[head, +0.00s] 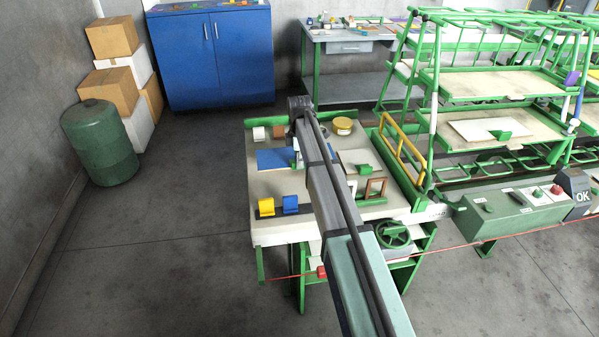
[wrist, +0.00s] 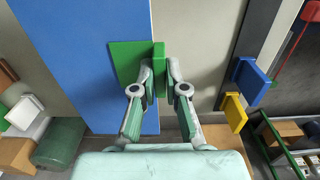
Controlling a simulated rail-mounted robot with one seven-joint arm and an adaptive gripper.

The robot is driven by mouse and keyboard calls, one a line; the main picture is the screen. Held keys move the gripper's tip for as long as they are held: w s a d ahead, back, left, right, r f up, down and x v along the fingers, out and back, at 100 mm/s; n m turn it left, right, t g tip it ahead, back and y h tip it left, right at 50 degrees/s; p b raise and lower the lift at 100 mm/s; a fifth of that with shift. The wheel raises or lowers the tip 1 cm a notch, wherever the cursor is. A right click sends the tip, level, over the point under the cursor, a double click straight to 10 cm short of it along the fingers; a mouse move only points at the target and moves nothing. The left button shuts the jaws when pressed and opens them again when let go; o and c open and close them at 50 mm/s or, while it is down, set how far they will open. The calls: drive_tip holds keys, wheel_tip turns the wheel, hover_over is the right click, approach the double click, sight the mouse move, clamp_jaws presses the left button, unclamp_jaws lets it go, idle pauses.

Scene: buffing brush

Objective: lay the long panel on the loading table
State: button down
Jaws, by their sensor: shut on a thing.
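A long blue panel (wrist: 85,40) runs down the left half of the wrist view; a blue panel (head: 272,159) also shows on the loading table (head: 270,234) in the head view. A green plate (wrist: 125,62) with an upright green block (wrist: 159,69) overlaps the blue panel's right edge. My gripper (wrist: 159,85) is shut on this green block, one finger on each side. I cannot tell whether the plate is fixed to the blue panel or whether the panel touches the table. In the head view my arm hides most of the gripper.
The table also bears a yellow holder (head: 266,207), a blue holder (head: 290,204), a yellow disc (head: 343,126), a beige panel (head: 352,157) and a brown frame (head: 375,188). A green rack (head: 436,95) stands at right.

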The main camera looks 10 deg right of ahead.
drive_tip(key=shift+f+p, duration=0.55)
drive_tip(key=shift+f, duration=2.55)
drive_tip(key=c, duration=1.2)
unclamp_jaws()
drive_tip(key=shift+r, duration=0.1)
wheel_tip(320, 180, up, 12)
drive_tip(key=b, duration=0.3)
